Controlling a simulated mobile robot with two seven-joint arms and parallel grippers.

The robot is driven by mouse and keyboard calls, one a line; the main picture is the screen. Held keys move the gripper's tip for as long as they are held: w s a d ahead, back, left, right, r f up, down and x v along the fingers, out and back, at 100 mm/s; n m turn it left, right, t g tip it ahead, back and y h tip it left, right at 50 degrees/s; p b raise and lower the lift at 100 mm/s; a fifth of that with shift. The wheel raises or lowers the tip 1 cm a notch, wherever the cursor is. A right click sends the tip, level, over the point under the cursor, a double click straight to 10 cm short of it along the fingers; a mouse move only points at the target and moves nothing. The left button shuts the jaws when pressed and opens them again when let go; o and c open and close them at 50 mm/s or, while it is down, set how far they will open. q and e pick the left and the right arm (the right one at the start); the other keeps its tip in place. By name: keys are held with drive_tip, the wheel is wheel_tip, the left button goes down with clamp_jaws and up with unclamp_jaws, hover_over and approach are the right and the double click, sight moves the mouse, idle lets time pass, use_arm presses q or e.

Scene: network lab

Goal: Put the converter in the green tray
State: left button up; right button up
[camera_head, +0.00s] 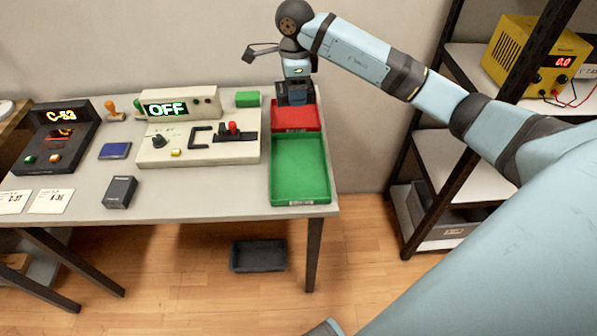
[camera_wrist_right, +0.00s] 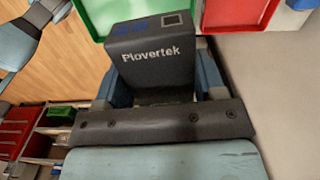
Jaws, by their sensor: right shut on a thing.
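My right gripper (camera_head: 294,90) is shut on a dark grey box marked "Plovertek" (camera_wrist_right: 157,52), which looks like the converter. It has a small port and a blue marking on its end. In the head view the gripper and box are over the back part of the red tray (camera_head: 295,117); the height above it is hard to tell. The green tray (camera_head: 300,170) lies directly in front of the red tray and looks empty. Its edge also shows in the wrist view (camera_wrist_right: 92,20). My left gripper is not in view.
A cream panel reading "OFF" (camera_head: 245,149) stands left of the trays, with a small green block (camera_head: 248,99) behind. Another dark grey box (camera_head: 119,192) and a blue box (camera_head: 115,150) lie farther left. A shelf rack (camera_head: 435,190) stands at right.

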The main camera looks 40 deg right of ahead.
sight(298, 154)
drive_tip(key=shift+w+d+f+m, duration=0.1)
drive_tip(key=shift+d+m, duration=0.15)
drive_tip(key=shift+m, duration=0.15)
drive_tip(key=shift+d+f, duration=0.1)
drive_tip(key=shift+f, duration=0.25)
wheel_tip(298, 154, down, 18)
drive_tip(key=shift+f+b, duration=0.1)
drive_tip(key=shift+b, duration=0.55)
drive_tip(key=shift+f, duration=0.25)
drive_tip(key=shift+f, duration=0.2)
drive_tip(key=o, duration=1.1)
drive_tip(key=shift+r, duration=0.1)
